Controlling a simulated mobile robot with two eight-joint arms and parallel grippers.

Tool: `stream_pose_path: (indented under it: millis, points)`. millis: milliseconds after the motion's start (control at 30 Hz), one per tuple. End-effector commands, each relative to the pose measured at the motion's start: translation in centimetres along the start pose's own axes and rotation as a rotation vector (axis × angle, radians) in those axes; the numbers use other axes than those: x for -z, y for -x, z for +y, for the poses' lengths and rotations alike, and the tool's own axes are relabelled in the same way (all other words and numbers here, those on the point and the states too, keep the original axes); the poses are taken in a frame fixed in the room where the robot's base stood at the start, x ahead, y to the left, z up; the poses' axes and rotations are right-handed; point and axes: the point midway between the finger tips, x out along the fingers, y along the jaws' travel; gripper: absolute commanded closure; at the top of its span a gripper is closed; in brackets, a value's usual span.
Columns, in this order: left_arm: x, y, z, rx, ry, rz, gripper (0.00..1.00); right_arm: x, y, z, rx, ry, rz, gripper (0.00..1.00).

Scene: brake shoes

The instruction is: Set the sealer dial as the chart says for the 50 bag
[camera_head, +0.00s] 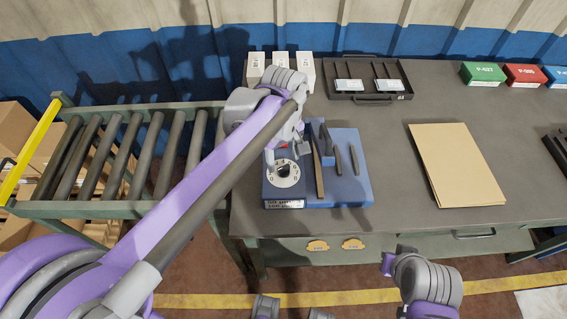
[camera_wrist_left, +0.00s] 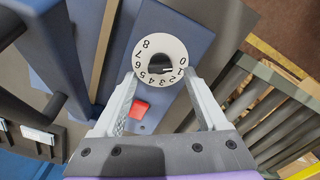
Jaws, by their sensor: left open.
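The sealer (camera_head: 350,190) is a blue machine at the front left of the grey table. Its white dial (camera_head: 284,173) has a dark knob in the middle, and the dial also shows in the left wrist view (camera_wrist_left: 145,60) with digits around it. I cannot tell for sure which digit the knob points to. A label with small print (camera_head: 284,204) is on the sealer's front; I cannot read it. My left gripper (camera_wrist_left: 160,82) is open over the dial, its fingers on either side of the dial's near part. Contact with the knob cannot be told.
A red button (camera_wrist_left: 141,109) is beside the dial. Dark upright parts stand on the sealer. A roller conveyor (camera_head: 130,155) adjoins the table at left. White boxes (camera_head: 306,72), a dark tray (camera_head: 345,95) and a tan folder (camera_head: 456,165) lie around. Table between sealer and folder is clear.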

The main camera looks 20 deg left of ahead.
Motion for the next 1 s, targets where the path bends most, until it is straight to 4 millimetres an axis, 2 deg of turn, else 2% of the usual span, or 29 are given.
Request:
stream_pose_path:
  millis: [100, 200, 567, 900, 967, 1000]
  points:
    - [0.0, -1.7, 0.0, 0.000, 0.000, 0.000, 0.25, -0.1, -0.2, 0.0, 0.000, 0.000, -0.001, 1.00]
    - [0.0, -2.4, 0.0, 0.000, 0.000, 0.000, 0.25, -0.2, -0.2, 0.0, 0.000, 0.000, -0.001, 1.00]
    - [0.0, -2.8, 0.0, -0.001, -0.001, 0.000, 0.27, -0.2, -0.2, 0.0, 0.000, 0.000, -0.001, 1.00]
    - [0.0, -2.8, 0.0, -0.001, -0.001, 0.000, 0.88, -0.2, -0.2, 0.0, 0.000, 0.000, -0.001, 1.00]
    - [0.0, -2.8, 0.0, -0.001, -0.001, 0.000, 0.99, -0.2, -0.2, 0.0, 0.000, 0.000, -0.001, 1.00]
    - [0.0, -2.8, 0.0, -0.001, -0.001, 0.000, 1.00, -0.2, -0.2, 0.0, 0.000, 0.000, -0.001, 1.00]
